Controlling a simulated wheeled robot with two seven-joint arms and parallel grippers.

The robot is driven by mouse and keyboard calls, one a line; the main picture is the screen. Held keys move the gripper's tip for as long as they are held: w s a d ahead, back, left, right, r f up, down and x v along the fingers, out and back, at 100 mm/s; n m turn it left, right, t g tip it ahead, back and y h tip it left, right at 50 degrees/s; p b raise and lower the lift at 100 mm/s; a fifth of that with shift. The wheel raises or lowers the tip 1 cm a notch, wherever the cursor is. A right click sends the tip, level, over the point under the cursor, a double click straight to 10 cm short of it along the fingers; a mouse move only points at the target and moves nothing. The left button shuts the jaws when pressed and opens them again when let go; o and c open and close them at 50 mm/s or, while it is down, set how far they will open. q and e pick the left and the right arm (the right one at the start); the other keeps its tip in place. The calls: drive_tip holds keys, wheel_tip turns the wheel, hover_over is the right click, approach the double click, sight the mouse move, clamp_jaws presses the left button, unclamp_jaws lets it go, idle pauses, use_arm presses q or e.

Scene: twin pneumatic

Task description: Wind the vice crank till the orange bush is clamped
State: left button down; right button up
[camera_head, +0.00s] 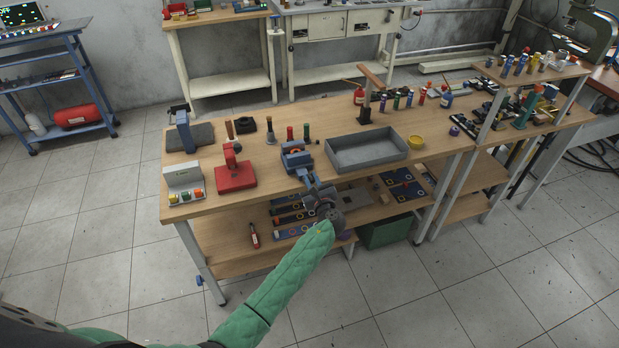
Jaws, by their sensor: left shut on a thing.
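The blue vice (291,161) stands at the front edge of the wooden bench. A small orange-red piece, which looks like the orange bush (295,150), shows at its jaws; I cannot tell whether the jaws touch it. My left arm, in a green sleeve, reaches up from the bottom of the head view. My left gripper (315,189) is at the front of the vice, shut on what appears to be the vice crank. The crank is mostly hidden by the gripper and wrist. My right gripper is not in view.
A grey tray (366,151) lies right of the vice. A red press-like block (235,176) and a control box with coloured buttons (184,184) stand to the left. Several small pegs stand behind. A lower shelf (222,238) runs under the bench; the floor in front is clear.

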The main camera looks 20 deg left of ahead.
use_arm(q)
drive_tip(key=shift+d+f+m, duration=0.2)
drive_tip(key=shift+f+m, duration=0.05)
drive_tip(key=shift+m, duration=0.15)
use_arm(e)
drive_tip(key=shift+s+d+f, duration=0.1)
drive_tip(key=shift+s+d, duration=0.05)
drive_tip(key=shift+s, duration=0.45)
use_arm(q)
drive_tip(key=c, duration=1.5)
unclamp_jaws()
drive_tip(key=shift+o, duration=0.6)
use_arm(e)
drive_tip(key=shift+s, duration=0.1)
